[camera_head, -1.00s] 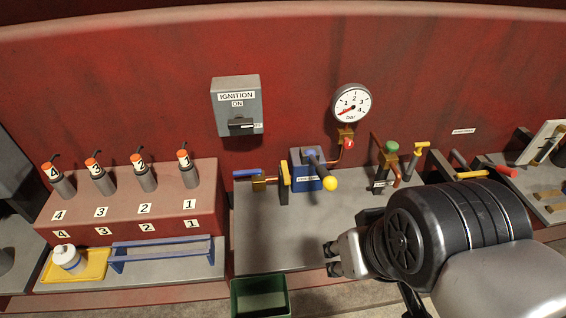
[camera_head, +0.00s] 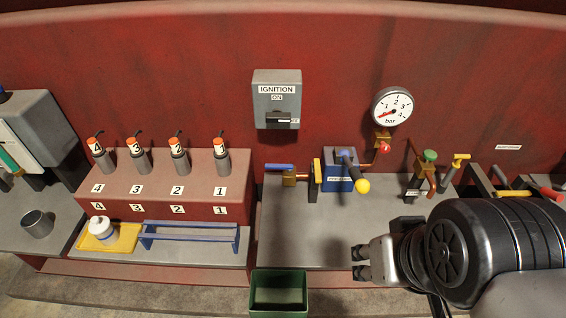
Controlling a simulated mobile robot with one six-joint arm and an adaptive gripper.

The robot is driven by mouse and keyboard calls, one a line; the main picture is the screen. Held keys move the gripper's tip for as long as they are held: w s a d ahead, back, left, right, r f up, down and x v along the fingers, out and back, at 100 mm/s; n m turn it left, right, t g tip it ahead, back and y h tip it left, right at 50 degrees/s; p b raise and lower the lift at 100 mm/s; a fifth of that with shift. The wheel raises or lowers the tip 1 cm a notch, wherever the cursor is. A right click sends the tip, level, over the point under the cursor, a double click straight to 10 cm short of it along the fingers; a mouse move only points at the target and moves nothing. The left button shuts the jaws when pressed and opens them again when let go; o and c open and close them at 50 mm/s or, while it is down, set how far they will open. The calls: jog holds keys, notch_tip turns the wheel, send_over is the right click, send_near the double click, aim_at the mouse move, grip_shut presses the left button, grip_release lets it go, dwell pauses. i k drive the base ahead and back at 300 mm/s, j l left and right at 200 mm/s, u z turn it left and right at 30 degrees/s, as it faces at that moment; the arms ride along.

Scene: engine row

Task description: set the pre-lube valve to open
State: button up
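A valve with a blue lever handle (camera_head: 279,166) and a brass body (camera_head: 289,178) sits on the grey bench, left of the blue box. The lever lies level, pointing left along the pipe line. The blue box (camera_head: 337,183) has a lever with a yellow ball knob (camera_head: 362,186); its small label is too blurred to read surely. No readable label marks the pre-lube valve. My gripper (camera_head: 361,263) is at the bench's front edge, in front of and right of the blue-handled valve, apart from everything. Its two dark fingertips are parted, with nothing between them.
A gauge (camera_head: 393,106) reads near zero. A green-knobbed valve (camera_head: 429,157) and yellow-topped handle (camera_head: 460,158) stand to the right. A green bin (camera_head: 279,292) is below the bench. The bench's front is clear.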

aim_at(289, 167)
jog(key=i+j, duration=0.1)
jog(key=j, duration=1.85)
jog(key=i+z, duration=0.05)
jog(key=i, duration=0.05)
